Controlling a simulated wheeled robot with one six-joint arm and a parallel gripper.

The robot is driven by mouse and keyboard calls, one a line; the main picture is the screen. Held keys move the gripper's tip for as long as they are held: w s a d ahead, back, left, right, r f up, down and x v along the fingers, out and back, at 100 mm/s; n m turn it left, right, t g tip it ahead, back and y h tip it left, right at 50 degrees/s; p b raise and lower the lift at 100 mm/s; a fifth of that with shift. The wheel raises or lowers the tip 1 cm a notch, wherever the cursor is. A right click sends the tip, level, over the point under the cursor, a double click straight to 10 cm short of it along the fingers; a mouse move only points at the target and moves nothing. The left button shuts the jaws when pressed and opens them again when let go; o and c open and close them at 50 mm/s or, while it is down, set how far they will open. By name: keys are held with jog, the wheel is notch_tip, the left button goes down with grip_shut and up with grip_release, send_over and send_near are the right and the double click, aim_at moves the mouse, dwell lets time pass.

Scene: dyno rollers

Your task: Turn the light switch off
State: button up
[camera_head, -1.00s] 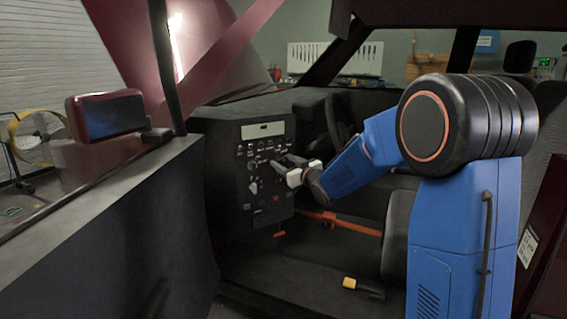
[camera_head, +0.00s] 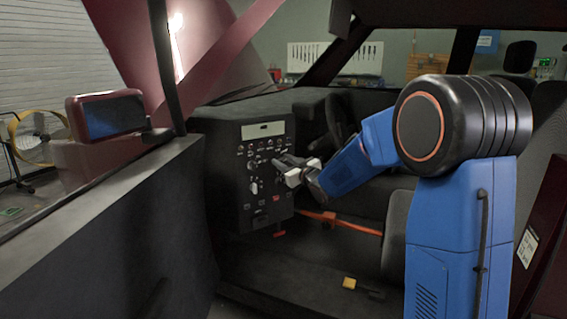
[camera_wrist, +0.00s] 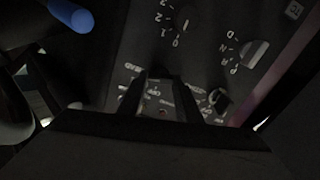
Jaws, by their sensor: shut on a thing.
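The black control panel (camera_head: 268,205) in the car's dash carries rows of small switches, knobs and labels. A row of labelled switches (camera_wrist: 132,84) lies beside the fingers. Which one is the light switch is too small to tell.
A numbered rotary knob (camera_wrist: 182,20) and a P-R-N-D selector (camera_wrist: 254,54) sit near the fingers. A blue-tipped lever (camera_wrist: 72,15) is at upper left. The steering wheel (camera_head: 338,125) is right of the panel. The open car door (camera_head: 110,235) is at left.

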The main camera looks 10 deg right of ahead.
jog(key=n, duration=0.3)
jog(key=shift+a+n, duration=0.1)
jog(key=shift+n, duration=0.3)
jog(key=n, duration=0.3)
jog(key=shift+n, duration=0.3)
jog(key=shift+s+a+f+n, duration=0.1)
jog(key=shift+f+n, duration=0.05)
jog(key=shift+n, duration=1.75)
jog(key=shift+a+f+n, duration=0.1)
jog(key=shift+n, duration=1.8)
jog(key=o, duration=1)
jog(key=shift+o, duration=0.2)
